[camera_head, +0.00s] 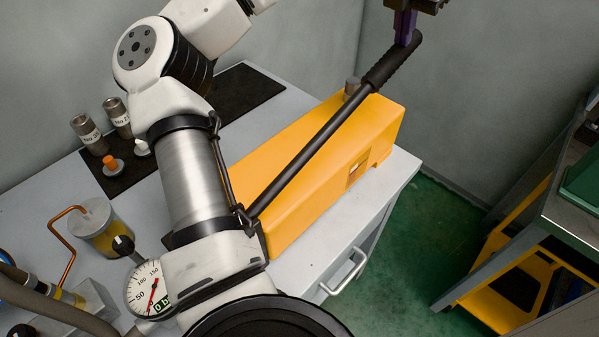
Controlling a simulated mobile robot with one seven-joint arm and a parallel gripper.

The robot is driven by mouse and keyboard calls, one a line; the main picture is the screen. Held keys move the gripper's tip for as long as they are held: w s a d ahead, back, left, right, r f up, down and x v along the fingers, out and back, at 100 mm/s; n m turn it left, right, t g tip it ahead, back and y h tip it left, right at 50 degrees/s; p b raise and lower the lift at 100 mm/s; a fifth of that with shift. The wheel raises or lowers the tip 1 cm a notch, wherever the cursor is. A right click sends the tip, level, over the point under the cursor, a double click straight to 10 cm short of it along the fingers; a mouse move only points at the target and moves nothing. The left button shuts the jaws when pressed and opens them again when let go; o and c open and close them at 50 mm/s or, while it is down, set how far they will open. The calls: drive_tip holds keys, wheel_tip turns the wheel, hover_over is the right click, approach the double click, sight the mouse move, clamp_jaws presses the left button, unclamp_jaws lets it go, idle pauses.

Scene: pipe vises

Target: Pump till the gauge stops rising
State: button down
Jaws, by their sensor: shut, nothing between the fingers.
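The pump is a long yellow housing (310,165) on the grey bench. Its black lever (315,150) slants up to the right, ending in a thick ribbed grip (392,64). My gripper (404,38) is at the top edge, shut and empty, with its purple fingers at the grip's upper end. It looks in contact there, but I cannot tell for sure. The round white gauge (140,291) is at the lower left, partly covered by my arm. Its thin red needle points up, slightly right. A small green display beside it shows "0 b", cut off by my arm.
A dark mat (120,172) holds two grey cylinders (88,134) and small fittings. A yellow-filled reservoir (103,228) with a copper pipe (68,255) stands at the left. A drawer handle (345,272) juts from the bench front. A yellow-framed cart (500,280) stands right, across green floor.

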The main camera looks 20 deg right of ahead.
drive_tip(key=shift+b+x, duration=0.65)
drive_tip(key=shift+x, duration=0.95)
drive_tip(key=b+x, duration=0.2)
drive_tip(key=x, duration=0.2)
drive_tip(key=shift+f+b, duration=0.3)
drive_tip(key=shift+a+b+x, duration=0.15)
drive_tip(key=shift+b+x, duration=0.6)
drive_tip(key=shift+x, duration=0.4)
drive_tip(key=shift+a+b+x, duration=0.15)
drive_tip(key=shift+b+x, duration=0.6)
drive_tip(key=shift+x, duration=0.45)
drive_tip(key=shift+s+f, duration=0.1)
drive_tip(key=shift+s, duration=0.1)
